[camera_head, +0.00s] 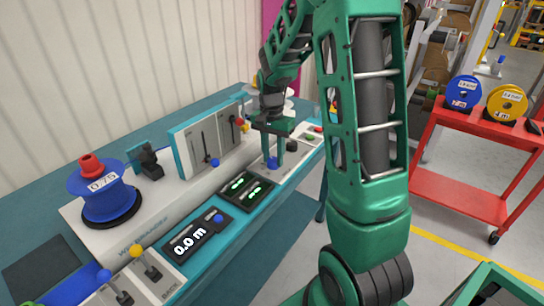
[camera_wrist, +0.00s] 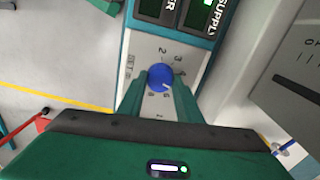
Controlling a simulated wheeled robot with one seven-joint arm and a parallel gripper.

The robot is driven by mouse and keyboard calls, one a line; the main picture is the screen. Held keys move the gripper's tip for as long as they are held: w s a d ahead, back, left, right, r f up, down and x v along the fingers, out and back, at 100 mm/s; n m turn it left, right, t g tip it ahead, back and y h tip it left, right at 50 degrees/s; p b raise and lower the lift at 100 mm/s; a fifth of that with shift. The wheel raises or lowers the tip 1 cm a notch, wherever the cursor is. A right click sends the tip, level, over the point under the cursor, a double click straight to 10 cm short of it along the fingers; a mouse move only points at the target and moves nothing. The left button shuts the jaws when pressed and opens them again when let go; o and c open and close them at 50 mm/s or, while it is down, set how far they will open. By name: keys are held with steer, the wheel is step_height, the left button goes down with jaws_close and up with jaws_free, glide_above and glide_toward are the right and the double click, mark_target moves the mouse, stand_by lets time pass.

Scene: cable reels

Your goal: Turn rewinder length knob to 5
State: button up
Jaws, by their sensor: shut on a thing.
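A round blue knob (camera_wrist: 159,77) sits on a pale dial plate (camera_wrist: 146,50) with printed numbers around it, in the wrist view. A short white mark on the knob points to the lower right. Some numbers are too small or covered to read surely, so I cannot tell which one it points at. My gripper (camera_wrist: 161,84) has its two green fingers on either side of the knob, shut on it. In the head view my gripper (camera_head: 279,153) reaches down to the same blue knob (camera_head: 272,162), on the console's front panel.
Levers (camera_head: 209,152) stand on an upright panel behind. A blue reel (camera_head: 103,190) is at left. A red cart (camera_head: 462,135) holds reels at right.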

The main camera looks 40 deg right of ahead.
mark_target(271, 159)
steer(key=shift+w+a+r, duration=0.15)
steer(key=shift+w, duration=0.15)
steer(key=o, duration=1)
steer(key=shift+o, duration=0.2)
steer(key=shift+s, duration=0.1)
step_height(271, 159, up, 10)
steer(key=shift+w+r, duration=0.2)
steer(key=shift+r, duration=0.05)
steer(key=shift+s, duration=0.1)
